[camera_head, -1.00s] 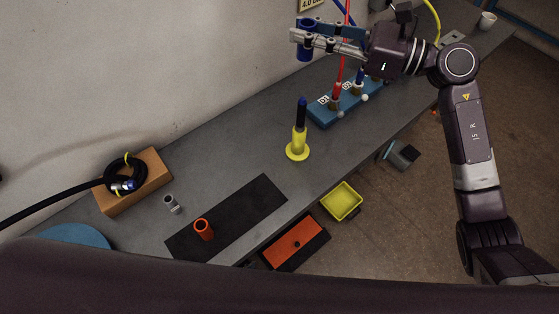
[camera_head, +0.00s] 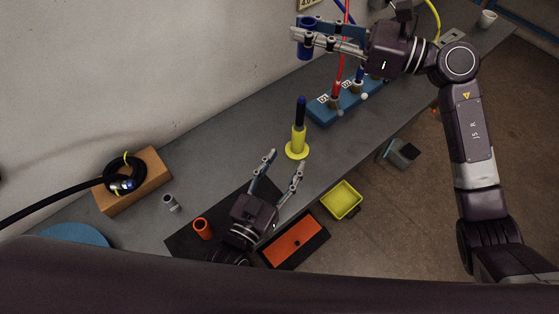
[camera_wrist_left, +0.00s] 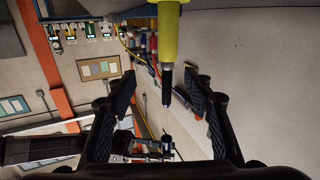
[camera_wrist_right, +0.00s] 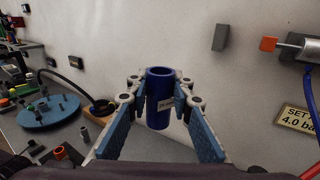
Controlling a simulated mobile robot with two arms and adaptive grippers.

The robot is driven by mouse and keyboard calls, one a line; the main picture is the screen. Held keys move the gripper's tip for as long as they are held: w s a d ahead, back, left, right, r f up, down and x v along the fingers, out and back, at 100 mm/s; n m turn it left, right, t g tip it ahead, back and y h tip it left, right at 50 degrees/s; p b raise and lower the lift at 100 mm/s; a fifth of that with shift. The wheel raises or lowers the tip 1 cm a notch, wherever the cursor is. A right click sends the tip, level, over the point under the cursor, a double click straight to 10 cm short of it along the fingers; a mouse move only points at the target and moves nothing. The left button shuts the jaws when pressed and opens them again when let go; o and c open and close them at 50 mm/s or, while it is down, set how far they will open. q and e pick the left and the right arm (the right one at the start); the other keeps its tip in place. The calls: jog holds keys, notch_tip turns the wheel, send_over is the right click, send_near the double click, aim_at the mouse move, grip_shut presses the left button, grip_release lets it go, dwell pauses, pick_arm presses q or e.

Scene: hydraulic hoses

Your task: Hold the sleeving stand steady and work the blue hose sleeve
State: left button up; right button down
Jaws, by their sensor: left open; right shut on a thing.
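The sleeving stand (camera_head: 298,140) is a yellow post on a round yellow base with a dark, blue-tipped top. It stands upright on the bench. My left gripper (camera_head: 286,160) is open just in front of its base, with the fingers pointing at it. In the left wrist view the stand (camera_wrist_left: 168,45) shows between the open fingers, apart from both. My right gripper (camera_head: 300,38) is shut on the blue hose sleeve (camera_head: 306,50), held up at the back near the wall. In the right wrist view the sleeve (camera_wrist_right: 159,100) is an upright blue tube with a small label.
A blue block (camera_head: 325,112) with hose fittings stands behind the stand. An orange sleeve (camera_head: 202,228) and a grey fitting (camera_head: 171,203) are at the left. Bare bench lies left of the stand.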

pick_arm(q)
jog(key=x, duration=0.4)
jog(key=a+x, duration=0.1)
jog(key=x, duration=0.7)
jog(key=shift+w+a+f, duration=0.1)
jog(key=shift+w+f, duration=0.15)
jog(key=shift+w, duration=0.25)
pick_arm(e)
jog(key=shift+s+r, duration=0.1)
pick_arm(q)
grip_shut()
pick_arm(e)
send_over(303, 98)
notch_tip(303, 98, down, 6)
jog(key=shift+f, duration=0.25)
pick_arm(q)
jog(key=shift+s, duration=0.1)
pick_arm(e)
jog(key=shift+f, duration=2)
jog(key=shift+f, duration=0.1)
